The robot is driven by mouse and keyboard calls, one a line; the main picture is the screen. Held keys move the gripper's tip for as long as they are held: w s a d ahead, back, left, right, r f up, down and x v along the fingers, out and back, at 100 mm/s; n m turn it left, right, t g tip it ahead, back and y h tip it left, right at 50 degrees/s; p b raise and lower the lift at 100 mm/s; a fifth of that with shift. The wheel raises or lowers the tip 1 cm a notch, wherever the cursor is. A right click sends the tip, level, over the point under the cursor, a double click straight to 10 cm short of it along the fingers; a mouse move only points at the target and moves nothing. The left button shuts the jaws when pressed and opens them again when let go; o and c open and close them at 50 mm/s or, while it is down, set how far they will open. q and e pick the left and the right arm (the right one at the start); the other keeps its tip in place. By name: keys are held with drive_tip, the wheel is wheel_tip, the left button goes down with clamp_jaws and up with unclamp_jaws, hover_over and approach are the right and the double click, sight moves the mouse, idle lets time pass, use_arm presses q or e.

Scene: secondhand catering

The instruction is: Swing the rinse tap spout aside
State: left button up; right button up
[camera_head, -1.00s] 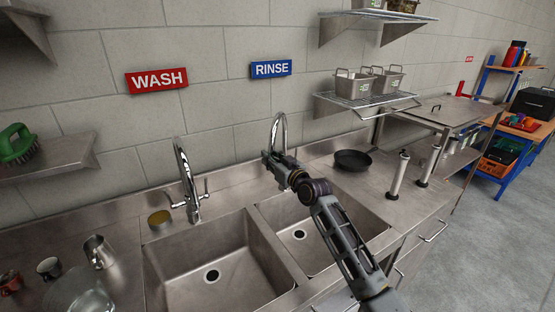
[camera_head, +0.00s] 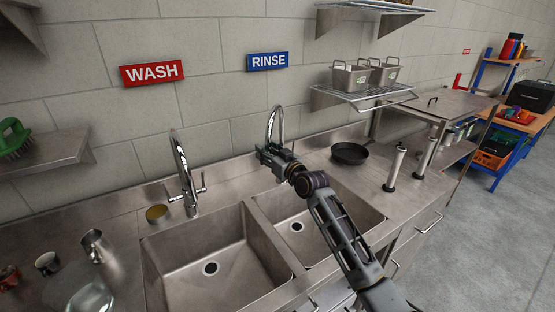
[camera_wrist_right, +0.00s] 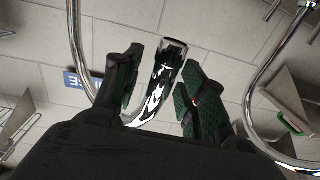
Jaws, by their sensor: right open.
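The rinse tap (camera_head: 281,120), a chrome gooseneck, rises behind the right-hand sink basin under the blue RINSE sign. My right gripper (camera_head: 262,152) is at the tap, on the near side of its spout; the arm hides the tap's lower part. In the right wrist view the curved rinse spout (camera_wrist_right: 163,80) has its outlet end between the two green-padded fingers of my right gripper (camera_wrist_right: 160,85). The fingers are open, with visible gaps on both sides of the spout. My left gripper is not in view.
The wash tap (camera_head: 183,170) stands to the left and also shows in the right wrist view (camera_wrist_right: 252,95). A black pan (camera_head: 350,153) lies right of the rinse basin (camera_head: 345,205). A wire shelf (camera_head: 350,97) with metal baskets hangs above.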

drive_tip(key=v, duration=1.2)
idle(0.5)
drive_tip(key=shift+a, duration=0.1)
